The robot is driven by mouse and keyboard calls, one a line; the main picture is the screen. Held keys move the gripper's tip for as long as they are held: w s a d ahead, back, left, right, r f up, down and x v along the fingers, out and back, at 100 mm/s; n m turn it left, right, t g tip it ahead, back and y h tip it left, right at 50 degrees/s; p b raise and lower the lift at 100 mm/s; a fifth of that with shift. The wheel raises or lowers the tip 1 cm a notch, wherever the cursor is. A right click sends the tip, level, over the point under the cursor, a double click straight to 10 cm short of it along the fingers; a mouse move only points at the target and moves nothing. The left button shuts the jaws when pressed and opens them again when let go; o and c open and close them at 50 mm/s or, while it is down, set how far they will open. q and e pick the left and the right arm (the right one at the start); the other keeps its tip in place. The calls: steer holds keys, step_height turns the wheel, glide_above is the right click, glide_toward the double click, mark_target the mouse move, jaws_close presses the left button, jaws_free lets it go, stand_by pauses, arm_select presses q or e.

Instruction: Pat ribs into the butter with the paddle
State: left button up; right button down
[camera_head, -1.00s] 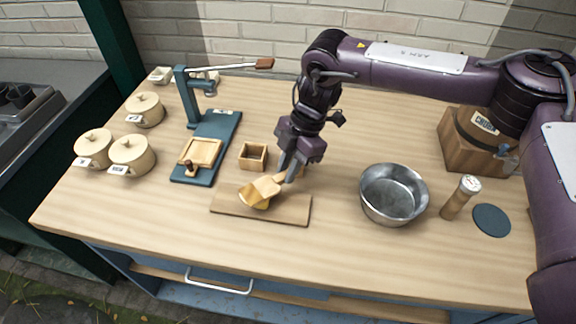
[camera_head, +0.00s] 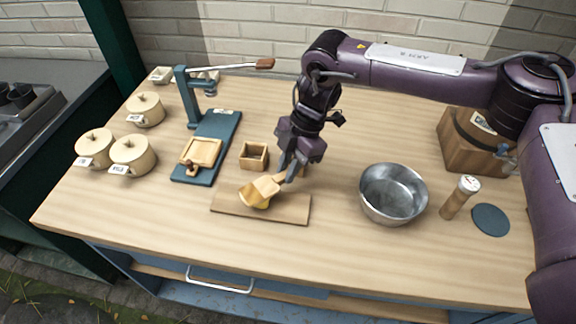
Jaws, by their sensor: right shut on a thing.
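The yellow butter (camera_head: 246,197) lies on the left part of a wooden board (camera_head: 290,209) at the front middle of the table. The wooden paddle (camera_head: 265,187) is over the butter and hides most of it; I cannot tell whether its face touches. My right gripper (camera_head: 287,176) is shut on the paddle's handle end, just above the board's back edge. My left gripper is not in view.
A small wooden box (camera_head: 253,156) stands behind the board. A blue press (camera_head: 213,140) and lidded pots (camera_head: 132,155) are to the left. A metal bowl (camera_head: 393,194), a shaker (camera_head: 460,197) and a churn (camera_head: 474,135) are to the right. The table's front strip is clear.

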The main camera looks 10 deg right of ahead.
steer(key=shift+s+d+f, duration=0.1)
stand_by(0.5)
step_height(320, 180, up, 7)
steer(key=p, duration=0.6)
stand_by(0.4)
steer(key=shift+f+b, duration=1.55)
steer(key=shift+f, duration=1.35)
steer(key=shift+f, duration=0.5)
steer(key=shift+f, duration=0.2)
steer(key=shift+r+p, duration=2.75)
steer(key=shift+r, duration=0.9)
